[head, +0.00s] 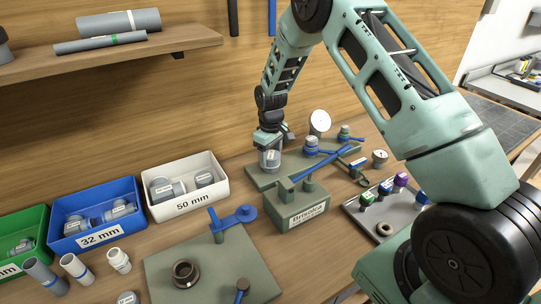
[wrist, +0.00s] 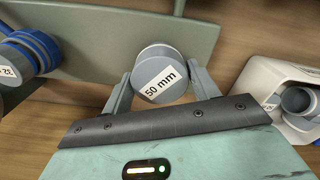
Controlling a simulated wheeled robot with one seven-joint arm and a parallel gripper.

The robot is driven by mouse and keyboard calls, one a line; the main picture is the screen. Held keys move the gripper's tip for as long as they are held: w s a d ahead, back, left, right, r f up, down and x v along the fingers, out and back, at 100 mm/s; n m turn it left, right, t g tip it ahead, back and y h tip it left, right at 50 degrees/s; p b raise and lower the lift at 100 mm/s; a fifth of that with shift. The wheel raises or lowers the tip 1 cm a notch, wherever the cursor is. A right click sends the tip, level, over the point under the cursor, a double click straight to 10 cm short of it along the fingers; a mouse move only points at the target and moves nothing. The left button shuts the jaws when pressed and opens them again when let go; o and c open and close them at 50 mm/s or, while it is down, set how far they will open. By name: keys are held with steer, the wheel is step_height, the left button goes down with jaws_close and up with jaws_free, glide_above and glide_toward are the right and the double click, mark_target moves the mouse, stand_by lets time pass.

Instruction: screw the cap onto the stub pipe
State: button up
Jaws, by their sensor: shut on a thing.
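A grey cap labelled "50 mm" (wrist: 160,82) sits between the two fingers of my gripper (wrist: 158,88), which is shut on it. In the head view my gripper (head: 269,143) points down at the left end of the green manifold board (head: 262,181), and the grey cap (head: 270,160) shows just under it. The stub pipe cannot be told apart from the cap; it is hidden under the cap and gripper. Whether the cap touches a pipe or has turned on a thread cannot be told.
A white "50 mm" bin (head: 187,207) is at left, beside a blue "32 mm" bin (head: 98,238). A tray (head: 409,222) with coloured caps lies at right.

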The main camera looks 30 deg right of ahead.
steer(key=shift+s+d, duration=0.1)
steer(key=m, duration=0.4)
steer(key=shift+m, duration=0.3)
steer(key=shift+s+m, duration=0.1)
steer(key=shift+m, duration=1.1)
steer(key=shift+m+p, duration=0.3)
steer(key=shift+m, duration=0.8)
